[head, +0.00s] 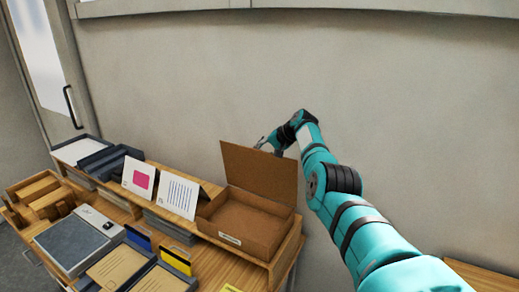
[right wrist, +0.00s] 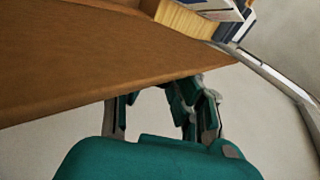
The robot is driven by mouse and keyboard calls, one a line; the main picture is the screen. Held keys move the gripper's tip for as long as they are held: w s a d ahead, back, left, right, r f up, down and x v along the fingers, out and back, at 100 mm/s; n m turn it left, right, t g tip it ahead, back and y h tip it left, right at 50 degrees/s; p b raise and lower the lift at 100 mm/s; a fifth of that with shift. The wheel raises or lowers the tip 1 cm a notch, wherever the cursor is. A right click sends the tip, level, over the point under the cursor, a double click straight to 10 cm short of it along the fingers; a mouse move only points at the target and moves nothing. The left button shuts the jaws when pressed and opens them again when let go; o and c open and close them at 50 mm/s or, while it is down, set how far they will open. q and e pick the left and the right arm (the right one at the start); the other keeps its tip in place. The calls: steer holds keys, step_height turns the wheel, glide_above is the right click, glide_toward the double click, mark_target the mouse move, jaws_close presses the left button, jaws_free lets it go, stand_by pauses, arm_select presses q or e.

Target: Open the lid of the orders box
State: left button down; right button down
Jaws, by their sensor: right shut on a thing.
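The orders box (head: 246,238) is a brown cardboard box with a small pale label on its front, standing at the right end of the wooden table. Its lid (head: 259,174) stands up, roughly vertical, at the back of the box, and the box's inside shows empty. My right gripper (head: 263,143) is at the lid's top edge, partly hidden behind it, shut on the lid. In the right wrist view the lid (right wrist: 90,55) is a wide brown panel, and the fingers (right wrist: 165,97) meet its edge. My left gripper is not in view.
Dark trays (head: 103,157), a grey-topped device (head: 75,240) and a wooden tray (head: 38,192) lie further left. A bare wall is behind.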

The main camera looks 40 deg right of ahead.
steer(key=shift+w+d, duration=0.15)
steer(key=shift+d, duration=0.25)
steer(key=c, duration=1.1)
jaws_free()
steer(key=shift+a, duration=0.1)
steer(key=v, duration=1.2)
steer(key=shift+w+d, duration=0.1)
steer(key=shift+d, duration=0.1)
